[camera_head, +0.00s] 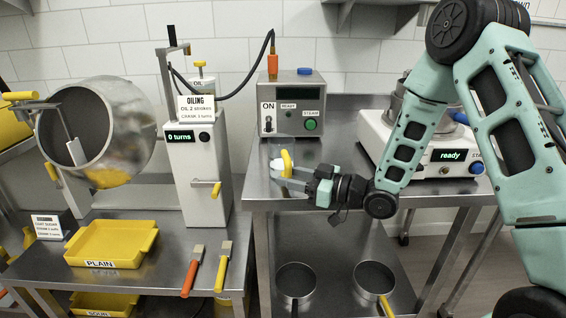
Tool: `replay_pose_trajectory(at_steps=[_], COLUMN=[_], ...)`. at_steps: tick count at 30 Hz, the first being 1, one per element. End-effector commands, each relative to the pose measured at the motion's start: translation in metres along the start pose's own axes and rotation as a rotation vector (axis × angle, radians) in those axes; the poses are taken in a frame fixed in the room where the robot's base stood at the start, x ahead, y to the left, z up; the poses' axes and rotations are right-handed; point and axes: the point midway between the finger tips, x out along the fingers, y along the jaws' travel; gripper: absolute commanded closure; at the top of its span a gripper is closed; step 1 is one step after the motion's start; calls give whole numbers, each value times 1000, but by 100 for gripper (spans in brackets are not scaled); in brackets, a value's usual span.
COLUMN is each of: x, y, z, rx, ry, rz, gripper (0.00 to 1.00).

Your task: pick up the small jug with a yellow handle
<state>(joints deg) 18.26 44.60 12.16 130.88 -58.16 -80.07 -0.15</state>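The small jug (277,165) is whitish with an upright yellow handle. It is near the left front part of the steel table (345,190), in front of the steam box. My gripper (284,177) reaches in from the right, low at the jug, and its fingers overlap the jug's lower part in the picture. The jug's base is hidden by the fingers. I cannot tell whether the fingers touch the jug or stand apart around it, nor whether the jug rests on the table.
The steam box (290,105) stands behind the jug. The oiling machine (196,165) is to the left. A "ready" machine (440,160) is right, behind my arm. Two pans (296,281) sit on the shelf below.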

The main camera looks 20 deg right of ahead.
Motion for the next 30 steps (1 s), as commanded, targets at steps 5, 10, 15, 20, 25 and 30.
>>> replay_pose_trajectory(at_steps=[5, 10, 15, 20, 25, 30], x=[11, 11, 11, 11, 11, 11], y=[0, 0, 0, 0, 0, 0], z=[0, 0, 0, 0, -2, -15], rx=[0, 0, 0, -1, -1, -4], ry=[1, 0, 0, 1, 1, 2], rz=[0, 0, 0, 0, 0, 0], gripper=[61, 61, 100, 100, 100, 100])
